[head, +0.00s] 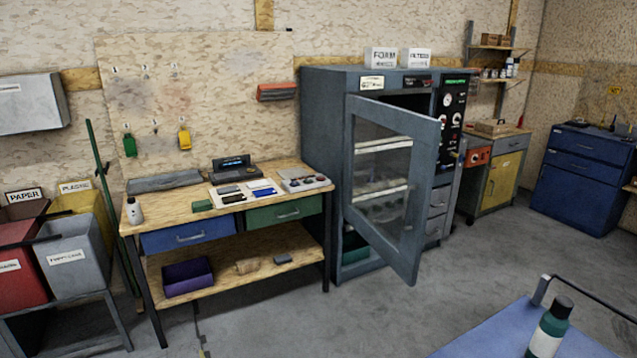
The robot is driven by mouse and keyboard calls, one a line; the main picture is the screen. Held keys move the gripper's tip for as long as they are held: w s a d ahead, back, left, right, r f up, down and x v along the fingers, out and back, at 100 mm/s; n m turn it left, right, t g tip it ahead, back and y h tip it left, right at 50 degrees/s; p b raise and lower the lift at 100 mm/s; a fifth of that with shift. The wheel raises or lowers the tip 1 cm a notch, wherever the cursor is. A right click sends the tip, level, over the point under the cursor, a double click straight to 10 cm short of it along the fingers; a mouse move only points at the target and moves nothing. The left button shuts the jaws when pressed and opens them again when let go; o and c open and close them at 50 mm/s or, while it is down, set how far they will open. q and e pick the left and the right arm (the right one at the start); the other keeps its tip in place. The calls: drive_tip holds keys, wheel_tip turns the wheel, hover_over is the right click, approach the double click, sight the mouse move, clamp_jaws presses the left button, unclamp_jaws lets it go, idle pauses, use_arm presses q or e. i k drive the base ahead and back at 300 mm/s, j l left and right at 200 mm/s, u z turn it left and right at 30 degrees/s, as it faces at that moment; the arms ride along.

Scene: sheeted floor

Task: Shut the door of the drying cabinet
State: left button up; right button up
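The drying cabinet (322,150) is a tall grey-blue cabinet against the back wall, right of the wooden workbench. Its glazed door (412,247) stands open, hinged on the left and swung out toward me over the floor. Shelves with small items show through the glass, and a dark gap shows above the door's top edge. Neither of my grippers is in the head view.
The workbench (240,255) stands left of the cabinet, with bins (75,262) farther left. A blue-topped surface with a dark green bottle (549,330) is at the lower right, close to me. Grey floor (330,325) lies clear before the cabinet. A blue drawer unit (580,185) stands far right.

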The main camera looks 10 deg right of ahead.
sight(425, 130)
drive_tip(key=i+j+z, duration=0.8)
